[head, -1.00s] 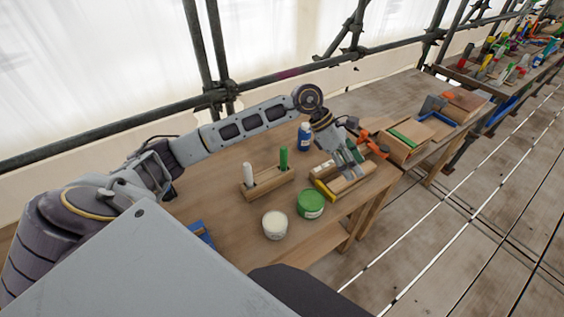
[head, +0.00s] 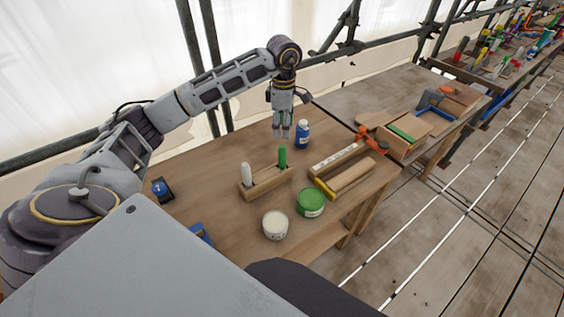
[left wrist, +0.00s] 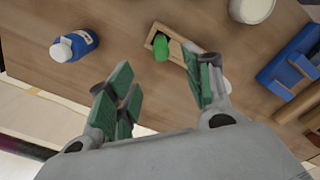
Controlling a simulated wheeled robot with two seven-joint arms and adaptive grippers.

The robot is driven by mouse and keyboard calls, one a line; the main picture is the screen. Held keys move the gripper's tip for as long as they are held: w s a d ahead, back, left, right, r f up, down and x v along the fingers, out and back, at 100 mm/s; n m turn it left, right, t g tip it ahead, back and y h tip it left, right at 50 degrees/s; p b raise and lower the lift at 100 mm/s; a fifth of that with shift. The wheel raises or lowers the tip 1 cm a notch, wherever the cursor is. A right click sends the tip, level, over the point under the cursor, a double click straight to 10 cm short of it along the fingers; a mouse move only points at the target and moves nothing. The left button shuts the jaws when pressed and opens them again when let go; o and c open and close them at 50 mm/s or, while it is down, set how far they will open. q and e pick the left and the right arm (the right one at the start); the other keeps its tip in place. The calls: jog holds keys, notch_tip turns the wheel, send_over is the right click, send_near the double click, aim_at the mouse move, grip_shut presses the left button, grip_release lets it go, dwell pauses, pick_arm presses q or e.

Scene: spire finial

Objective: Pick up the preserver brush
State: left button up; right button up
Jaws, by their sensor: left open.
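A wooden holder (head: 265,183) on the bench carries two upright handles, one green (head: 282,157) and one white (head: 246,174). Their lower ends are hidden, and I cannot tell which is the preserver brush. My left gripper (head: 282,131) points down, open and empty, just above the green handle in the head view. In the left wrist view, the green handle (left wrist: 160,47) shows end-on beyond the open fingers (left wrist: 160,90), apart from them. The holder (left wrist: 172,40) is partly covered by the right-hand finger there. My right gripper is not in view.
A blue bottle (head: 302,134) stands close behind the holder, right of my gripper. A white tub (head: 275,225) and a green tub (head: 311,203) stand in front. Wooden blocks and an orange clamp (head: 372,140) lie to the right. Scaffold poles run behind the bench.

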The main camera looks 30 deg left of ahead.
aim_at(283, 146)
pick_arm(q)
jog(key=shift+f, duration=0.1)
jog(key=shift+f+p, duration=0.55)
jog(key=shift+f, duration=3.7)
jog(key=shift+f, duration=0.1)
jog(key=shift+f, duration=0.45)
jog(key=shift+s+f+p, duration=0.1)
jog(key=shift+f+p, duration=0.45)
jog(key=shift+f, duration=0.2)
jog(key=shift+a+f, duration=0.1)
jog(key=shift+f, duration=1.2)
